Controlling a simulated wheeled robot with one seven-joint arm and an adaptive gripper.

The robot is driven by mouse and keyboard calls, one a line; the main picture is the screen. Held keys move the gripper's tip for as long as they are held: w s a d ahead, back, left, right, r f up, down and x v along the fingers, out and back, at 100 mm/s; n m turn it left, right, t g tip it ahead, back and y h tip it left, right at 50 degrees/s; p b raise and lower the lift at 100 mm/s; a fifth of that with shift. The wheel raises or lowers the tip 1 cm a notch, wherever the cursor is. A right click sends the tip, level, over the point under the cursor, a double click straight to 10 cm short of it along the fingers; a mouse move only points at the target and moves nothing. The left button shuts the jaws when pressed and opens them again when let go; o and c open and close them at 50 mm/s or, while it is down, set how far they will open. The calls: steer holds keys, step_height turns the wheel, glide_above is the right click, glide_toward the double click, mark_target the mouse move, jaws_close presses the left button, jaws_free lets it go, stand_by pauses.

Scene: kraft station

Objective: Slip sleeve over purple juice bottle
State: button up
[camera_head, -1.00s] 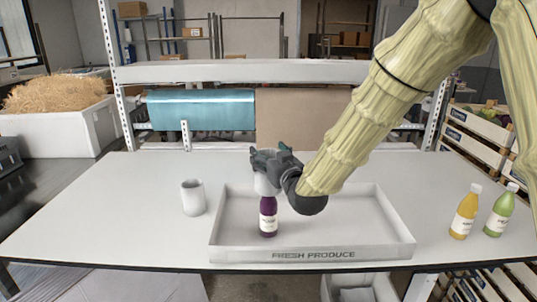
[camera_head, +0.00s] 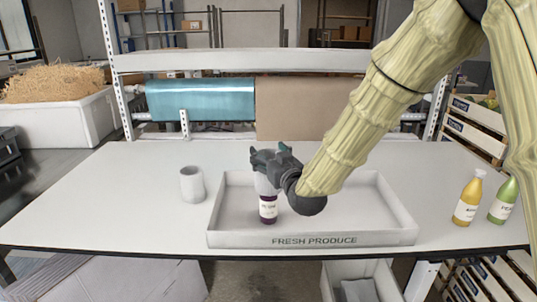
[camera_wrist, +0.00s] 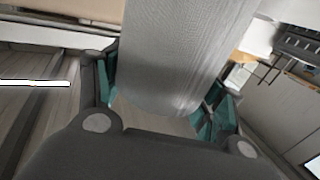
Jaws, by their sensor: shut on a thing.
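The purple juice bottle (camera_head: 268,212) stands upright inside the tray, near its left end. Its lower body and white label show. My gripper (camera_head: 270,163) is shut on a pale sleeve (camera_head: 265,185) directly above the bottle. The sleeve covers the bottle's upper part in the head view; how far down it sits around the bottle is hard to tell. In the wrist view, the sleeve (camera_wrist: 175,55) is a whitish, finely ribbed cylinder between the teal finger pads of my gripper (camera_wrist: 163,100). The bottle is hidden there.
The shallow tray (camera_head: 314,240) reads "FRESH PRODUCE". Another pale sleeve (camera_head: 192,185) stands on the white table (camera_head: 90,205), left of the tray. A yellow bottle (camera_head: 467,202) and a green bottle (camera_head: 504,201) stand at the right. The table's left part is clear.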

step_height(320, 180, down, 9)
steer(key=b, duration=0.6)
stand_by(0.7)
stand_by(0.5)
steer(key=o, duration=0.7)
steer(key=shift+o, duration=0.2)
step_height(320, 180, up, 10)
steer(key=shift+r, duration=0.1)
stand_by(0.5)
